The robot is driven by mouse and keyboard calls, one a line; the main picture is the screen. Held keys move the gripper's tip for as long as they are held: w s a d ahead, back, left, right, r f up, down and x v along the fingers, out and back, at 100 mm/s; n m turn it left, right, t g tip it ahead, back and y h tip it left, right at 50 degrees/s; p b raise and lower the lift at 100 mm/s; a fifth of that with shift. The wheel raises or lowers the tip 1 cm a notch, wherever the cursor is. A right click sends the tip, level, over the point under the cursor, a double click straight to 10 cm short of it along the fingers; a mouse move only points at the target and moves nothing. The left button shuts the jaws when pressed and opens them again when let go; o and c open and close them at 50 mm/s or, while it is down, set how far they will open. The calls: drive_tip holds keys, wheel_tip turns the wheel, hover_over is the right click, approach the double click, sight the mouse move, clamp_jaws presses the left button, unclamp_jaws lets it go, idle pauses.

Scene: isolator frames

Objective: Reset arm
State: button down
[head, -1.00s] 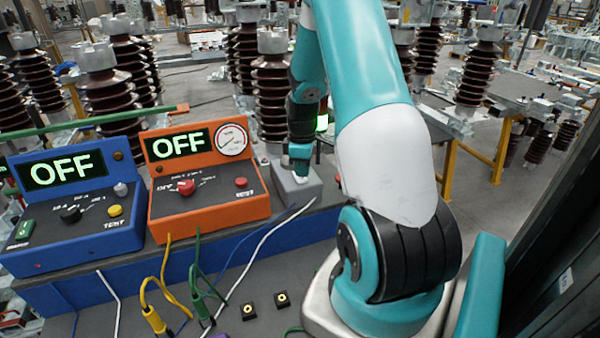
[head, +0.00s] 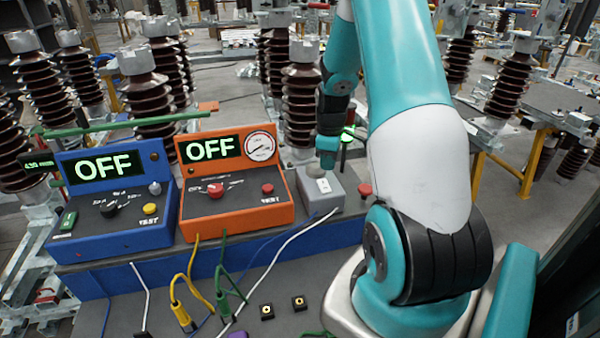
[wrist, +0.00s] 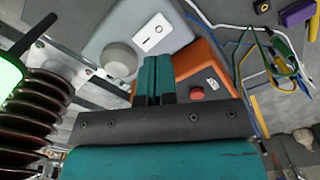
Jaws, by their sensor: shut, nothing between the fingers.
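My gripper (wrist: 154,80) shows in the wrist view with its two teal fingers side by side and shut, nothing between them. In that view it hangs over a grey box (wrist: 135,38) with a round grey knob (wrist: 119,58) and a white rocker switch (wrist: 155,32). In the head view my teal and white arm reaches back from the right. Its end (head: 328,152) is just behind or above the grey box (head: 322,195); I cannot tell whether it touches.
An orange tester (head: 235,185) and a blue tester (head: 112,205) both read OFF, left of the grey box. A red button (head: 365,190) stands right of it. Yellow, green and white cables lie in front. Brown ribbed insulators (head: 300,95) stand behind.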

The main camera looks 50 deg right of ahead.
drive_tip(key=w+a+r+n+t+y+b, duration=0.1)
drive_tip(key=a+r+b, duration=0.25)
drive_tip(key=a, duration=1.05)
drive_tip(key=a+r+y+b, duration=0.1)
drive_tip(key=a+r+b, duration=0.25)
drive_tip(key=a, duration=0.95)
drive_tip(key=s+a+r+n+g+y+b, duration=0.1)
drive_tip(key=s+a+y+b, duration=0.1)
drive_tip(key=s+a, duration=1.2)
drive_tip(key=shift+s+a+r+b, duration=0.4)
drive_tip(key=shift+s+b, duration=0.1)
drive_tip(key=shift+s, duration=0.1)
